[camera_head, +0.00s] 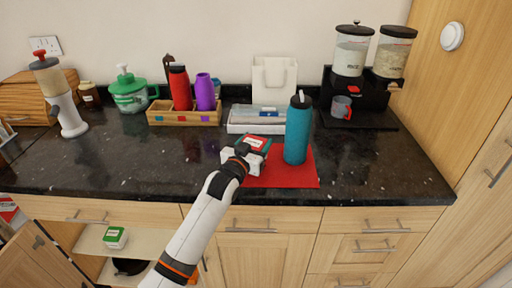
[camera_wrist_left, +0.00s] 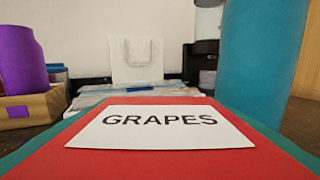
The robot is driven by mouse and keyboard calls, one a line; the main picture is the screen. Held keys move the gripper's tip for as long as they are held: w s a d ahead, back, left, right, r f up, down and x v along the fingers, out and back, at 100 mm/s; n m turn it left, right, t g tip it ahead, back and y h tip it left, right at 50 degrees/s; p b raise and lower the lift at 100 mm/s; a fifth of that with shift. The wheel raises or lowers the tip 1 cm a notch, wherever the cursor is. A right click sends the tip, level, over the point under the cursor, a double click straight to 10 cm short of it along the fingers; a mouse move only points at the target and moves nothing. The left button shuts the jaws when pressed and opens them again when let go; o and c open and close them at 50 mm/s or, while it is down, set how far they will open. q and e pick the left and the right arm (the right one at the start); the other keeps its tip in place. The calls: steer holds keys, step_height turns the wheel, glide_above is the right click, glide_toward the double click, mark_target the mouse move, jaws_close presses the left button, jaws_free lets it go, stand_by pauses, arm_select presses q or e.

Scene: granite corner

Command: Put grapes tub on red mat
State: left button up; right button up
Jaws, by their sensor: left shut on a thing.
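The grapes tub (camera_head: 257,142) has a red lid with a white label and green edges. Its label reads GRAPES in the left wrist view (camera_wrist_left: 160,126). My left gripper (camera_head: 243,158) is shut on the tub, over the left part of the red mat (camera_head: 293,178). The mat lies flat near the counter's front edge. A teal bottle (camera_head: 297,130) stands upright on the mat, just right of the tub; it also shows in the left wrist view (camera_wrist_left: 262,60). I cannot tell whether the tub touches the mat. My right gripper is not in view.
Behind the mat is a white tray (camera_head: 240,127) with flat packets. A wooden caddy (camera_head: 170,119) holding red and purple bottles stands behind left. A black dispenser stand (camera_head: 375,101) is at the back right. The dark counter right of the mat is clear. Below, a cupboard stands open (camera_head: 140,243).

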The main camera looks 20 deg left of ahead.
arm_select(q)
steer(key=shift+s+f, duration=0.1)
steer(key=shift+f, duration=0.6)
steer(key=o, duration=0.6)
steer(key=shift+f, duration=0.2)
steer(key=o, duration=0.4)
steer(key=shift+r, duration=0.1)
steer(key=s, duration=0.4)
steer(key=s+a, duration=0.1)
steer(key=s, duration=0.7)
steer(key=shift+a+r+b, duration=0.1)
steer(key=shift+a+b, duration=0.1)
steer(key=shift+b, duration=0.2)
